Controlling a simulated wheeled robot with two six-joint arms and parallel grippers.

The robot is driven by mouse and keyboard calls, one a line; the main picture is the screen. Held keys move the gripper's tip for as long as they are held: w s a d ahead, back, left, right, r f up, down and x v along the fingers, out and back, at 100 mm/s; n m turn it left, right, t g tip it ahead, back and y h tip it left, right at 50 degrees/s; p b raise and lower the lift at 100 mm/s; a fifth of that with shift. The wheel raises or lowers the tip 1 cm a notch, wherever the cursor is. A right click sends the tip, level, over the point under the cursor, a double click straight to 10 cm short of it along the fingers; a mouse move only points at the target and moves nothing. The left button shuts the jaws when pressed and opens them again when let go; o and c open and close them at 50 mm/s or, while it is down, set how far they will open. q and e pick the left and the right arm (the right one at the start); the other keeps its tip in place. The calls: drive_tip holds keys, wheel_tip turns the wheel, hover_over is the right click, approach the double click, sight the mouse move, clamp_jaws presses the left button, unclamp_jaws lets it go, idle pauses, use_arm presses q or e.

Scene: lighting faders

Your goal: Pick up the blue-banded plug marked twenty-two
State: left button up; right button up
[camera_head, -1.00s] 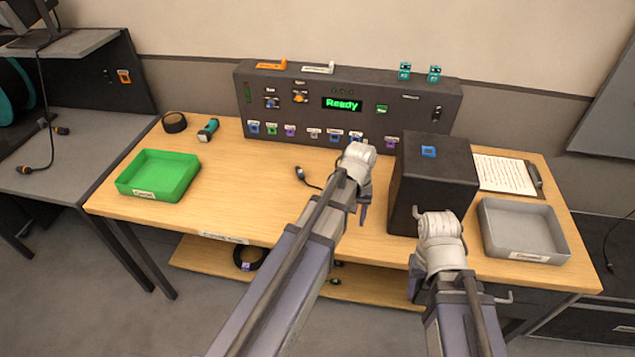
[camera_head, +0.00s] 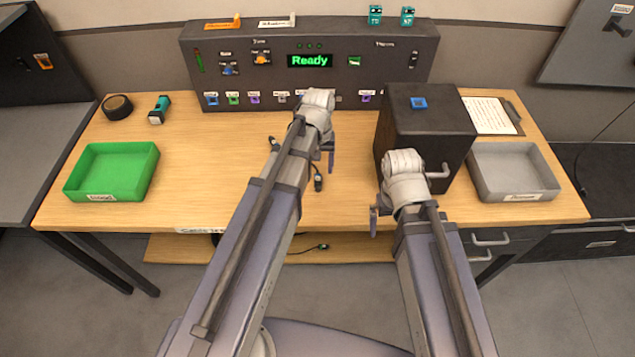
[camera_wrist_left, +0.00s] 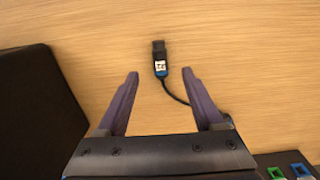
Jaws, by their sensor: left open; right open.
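In the left wrist view a dark plug (camera_wrist_left: 159,58) with a blue band and a small white label lies on the table. The label's number is hard to read. Its black cable runs down to the right. My left gripper (camera_wrist_left: 161,76) is open and points at the plug, which lies just beyond and between the fingertips, untouched. In the head view a dark plug (camera_head: 318,182) lies just below my left gripper (camera_head: 329,158). My right gripper (camera_head: 374,222) is open, in front of the black box; its fingers are partly hidden.
A black box (camera_head: 438,135) with a blue socket on top stands right of my left gripper. The console (camera_head: 215,70) reads "Ready" at the back. A green tray (camera_head: 150,180) stands left, a grey tray (camera_head: 550,180) right. The table's left middle is clear.

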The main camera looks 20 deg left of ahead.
sight(318, 178)
use_arm(q)
wheel_tip(318, 178, down, 5)
drive_tip(key=b, duration=0.5)
drive_tip(key=shift+f, duration=0.1)
clamp_jaws()
idle(0.3)
